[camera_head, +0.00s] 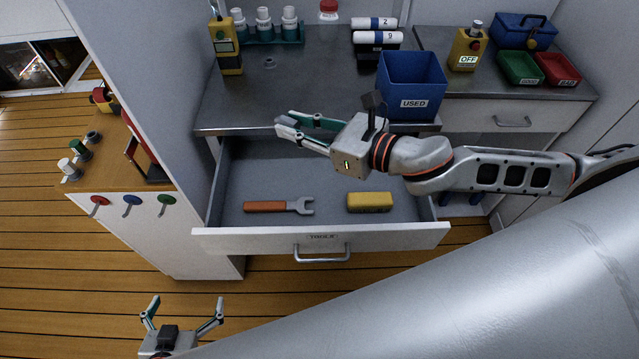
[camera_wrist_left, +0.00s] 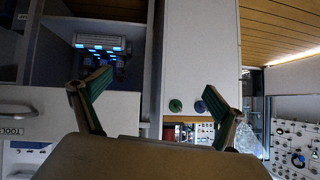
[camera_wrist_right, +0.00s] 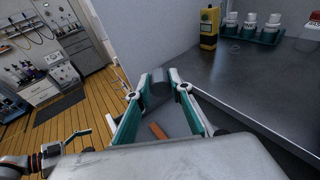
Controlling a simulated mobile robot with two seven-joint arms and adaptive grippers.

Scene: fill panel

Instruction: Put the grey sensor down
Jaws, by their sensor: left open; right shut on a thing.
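The grey sensor (camera_wrist_right: 159,88) is a small dark grey piece between the fingertips of my right gripper (camera_wrist_right: 162,86). In the head view my right gripper (camera_head: 284,124) reaches in from the right and is shut on it, above the back left of the open drawer, near the counter's front edge. The sensor is small and partly hidden by the fingers there. My left gripper (camera_head: 183,312) is open and empty, low at the left, in front of the drawer. In the left wrist view its fingers (camera_wrist_left: 158,108) are spread with nothing between them.
The open drawer (camera_head: 322,238) holds an orange-handled wrench (camera_head: 278,206) and a yellow block (camera_head: 369,202). The counter (camera_head: 310,85) has a clear middle, with a small grey ring (camera_head: 270,62), a yellow device (camera_head: 226,45) and a blue USED bin (camera_head: 412,84). A wall stands left of the drawer.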

